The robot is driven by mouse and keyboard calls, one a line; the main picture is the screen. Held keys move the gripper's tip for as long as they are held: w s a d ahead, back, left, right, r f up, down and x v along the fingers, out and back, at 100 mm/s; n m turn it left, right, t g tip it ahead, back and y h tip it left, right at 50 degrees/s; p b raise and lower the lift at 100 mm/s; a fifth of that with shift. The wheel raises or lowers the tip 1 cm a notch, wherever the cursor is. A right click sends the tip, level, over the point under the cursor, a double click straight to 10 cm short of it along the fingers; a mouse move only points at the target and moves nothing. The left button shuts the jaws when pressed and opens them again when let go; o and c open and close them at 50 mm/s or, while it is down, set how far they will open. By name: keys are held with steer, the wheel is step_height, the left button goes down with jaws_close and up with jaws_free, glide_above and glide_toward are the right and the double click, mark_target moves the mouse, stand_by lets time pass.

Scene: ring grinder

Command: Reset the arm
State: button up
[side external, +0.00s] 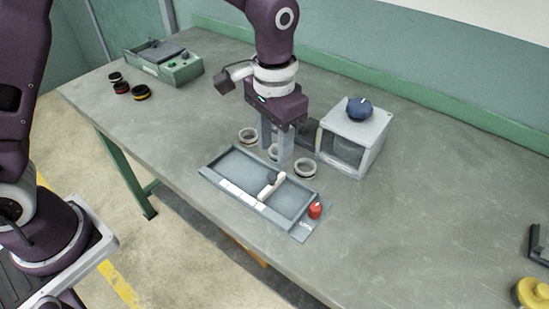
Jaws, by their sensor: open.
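My gripper (275,150) points down above the middle of the grey table, fingers apart and open. Its fingertips are close to a ring (274,152) that shows partly behind and between them; I cannot tell whether they touch it. A second ring (248,136) lies to the left and a third ring (305,166) to the right. Nothing is visibly held. My arm comes down from the top of the picture.
A shallow grey tray (222,161) with a white handle-like piece (270,187) and a red knob (315,210) lies in front. A green device (182,69) and several dark rings (122,88) are at far left.

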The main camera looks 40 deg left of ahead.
steer(key=shift+r, duration=0.15)
steer(key=shift+a+r, duration=0.2)
steer(key=shift+r, duration=0.15)
steer(key=s+a+r+t, duration=0.2)
steer(key=s+a+r, duration=0.25)
steer(key=r, duration=0.35)
steer(key=s+a+r+n+t, duration=0.1)
steer(key=s+a, duration=0.3)
steer(key=s, duration=0.4)
steer(key=s+a+r+n+t, duration=0.2)
steer(key=s+a+r, duration=0.1)
steer(key=s, duration=0.6)
steer(key=shift+s+a+t, duration=0.25)
steer(key=shift+a+t, duration=0.05)
steer(key=shift+a, duration=0.5)
steer(key=shift+o, duration=0.3)
steer(key=shift+r, duration=0.1)
